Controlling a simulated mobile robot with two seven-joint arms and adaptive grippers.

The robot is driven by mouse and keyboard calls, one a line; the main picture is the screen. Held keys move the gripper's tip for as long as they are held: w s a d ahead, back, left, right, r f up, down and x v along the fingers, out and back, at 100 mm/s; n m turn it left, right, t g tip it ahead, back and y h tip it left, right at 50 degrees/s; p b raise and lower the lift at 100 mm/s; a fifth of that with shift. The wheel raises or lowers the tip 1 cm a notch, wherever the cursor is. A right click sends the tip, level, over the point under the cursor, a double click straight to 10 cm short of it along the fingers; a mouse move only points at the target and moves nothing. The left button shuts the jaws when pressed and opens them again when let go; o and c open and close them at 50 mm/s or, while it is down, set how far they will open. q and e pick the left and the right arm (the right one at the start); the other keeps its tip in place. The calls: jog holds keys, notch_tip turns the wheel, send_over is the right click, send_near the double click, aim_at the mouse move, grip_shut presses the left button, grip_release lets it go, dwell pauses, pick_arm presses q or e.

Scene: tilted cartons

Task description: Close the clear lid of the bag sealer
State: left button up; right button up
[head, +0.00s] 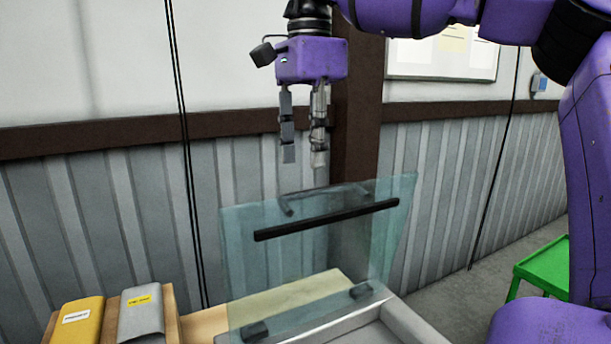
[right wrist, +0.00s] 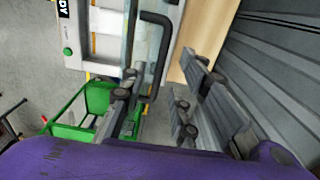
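The clear, bluish lid (head: 243,270) of the bag sealer stands raised, nearly upright, in the head view. It has a black bar (head: 325,220) across it and a dark bent handle (head: 326,193) near its top edge. The sealer's pale body (head: 350,324) is below, partly cut off by the frame. My right gripper (head: 304,160) points down just above the lid's top edge, fingers apart and empty. In the right wrist view the gripper (right wrist: 163,98) is open, with the black handle (right wrist: 157,52) showing in line with the gap; contact is not visible. My left gripper is out of view.
A yellow packet (head: 82,322) and a grey packet (head: 141,313) rest left of the sealer. A green stand (head: 545,265) is at the right. A corrugated wall (head: 90,220) with a brown post (head: 357,130) rises behind. Air left of the lid is clear.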

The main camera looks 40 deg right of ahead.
notch_tip(320, 180, down, 6)
jog(key=shift+r, duration=0.25)
grip_shut()
dwell(0.3)
